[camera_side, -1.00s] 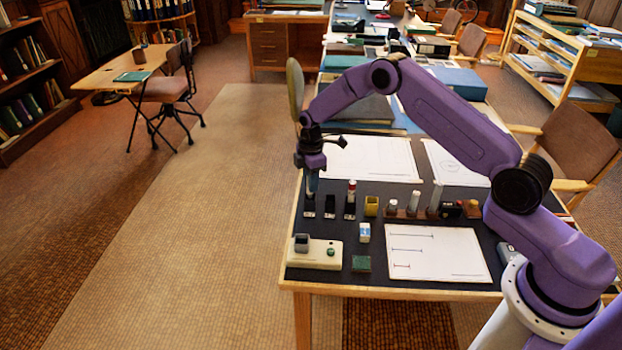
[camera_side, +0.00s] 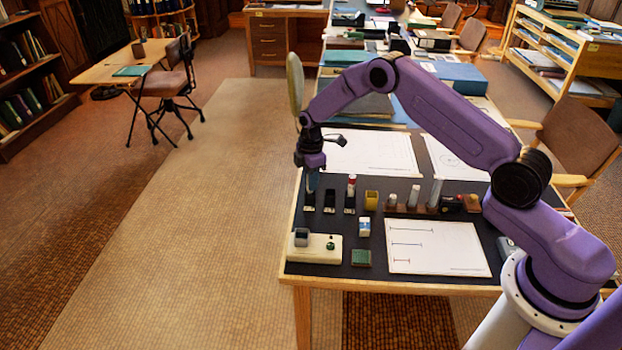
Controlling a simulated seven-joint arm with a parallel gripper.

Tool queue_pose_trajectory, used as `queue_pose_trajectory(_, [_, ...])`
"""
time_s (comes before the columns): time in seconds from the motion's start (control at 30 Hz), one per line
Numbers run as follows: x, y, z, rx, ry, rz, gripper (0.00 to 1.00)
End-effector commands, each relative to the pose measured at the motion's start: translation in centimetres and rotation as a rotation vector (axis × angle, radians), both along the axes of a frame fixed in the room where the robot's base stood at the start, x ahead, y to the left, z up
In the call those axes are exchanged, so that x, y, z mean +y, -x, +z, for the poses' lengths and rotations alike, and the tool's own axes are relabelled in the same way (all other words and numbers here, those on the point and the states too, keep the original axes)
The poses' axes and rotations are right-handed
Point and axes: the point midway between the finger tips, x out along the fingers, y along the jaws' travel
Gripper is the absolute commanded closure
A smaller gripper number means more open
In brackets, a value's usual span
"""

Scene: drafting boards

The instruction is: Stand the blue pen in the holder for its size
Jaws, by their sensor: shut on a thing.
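My gripper (camera_side: 311,168) points down at the left edge of the drafting table, shut on the blue pen (camera_side: 312,183), which hangs upright below it. The pen is small and partly hidden by the fingers. Its lower end is at the leftmost black holder (camera_side: 309,202); I cannot tell how far inside it is. A middle black holder (camera_side: 329,203) looks empty. A third black holder (camera_side: 349,204) has a red and white pen (camera_side: 351,186) standing in it.
A yellow cup (camera_side: 371,200) and a row of grey-white cylinders (camera_side: 414,197) stand to the right. In front are a blue and white eraser (camera_side: 364,227), a beige device (camera_side: 316,247), a green block (camera_side: 361,258) and a drawing sheet (camera_side: 440,248). More sheets (camera_side: 372,152) lie behind.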

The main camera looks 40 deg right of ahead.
Motion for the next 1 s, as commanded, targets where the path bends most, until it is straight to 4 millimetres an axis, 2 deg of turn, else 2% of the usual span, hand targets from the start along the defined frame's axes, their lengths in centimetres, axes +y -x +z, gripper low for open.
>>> queue_pose_trajectory(1.0, [0.0, 0.0, -2.2, 0.0, 0.0, 0.0, 1.0])
